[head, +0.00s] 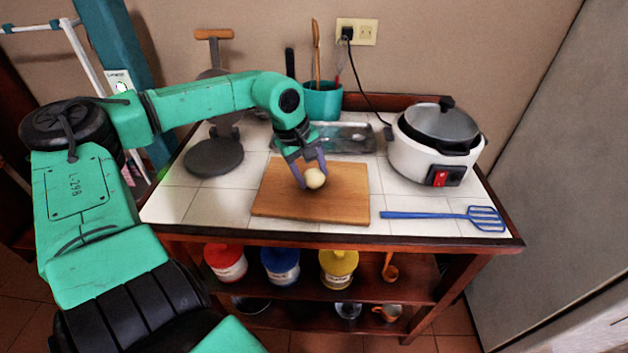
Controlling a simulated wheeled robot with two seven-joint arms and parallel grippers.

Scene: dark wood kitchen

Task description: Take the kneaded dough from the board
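The kneaded dough (316,179) is a small pale ball at the middle of the wooden board (270,204) on the tiled counter. My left gripper (311,177) reaches down over the board from the upper left. Its two purple-grey fingers are apart, with the dough at their tips. The left finger is beside the ball and the right one is partly hidden behind it. I cannot tell whether the fingers press on the dough or whether it still touches the board. My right gripper is not in view.
A white cooker (432,150) with a lidded pot stands at the right. A blue spatula (450,215) lies in front of it. A dark round press (214,157) stands at the left. A metal tray (345,138) and teal utensil pot (322,101) are behind the board.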

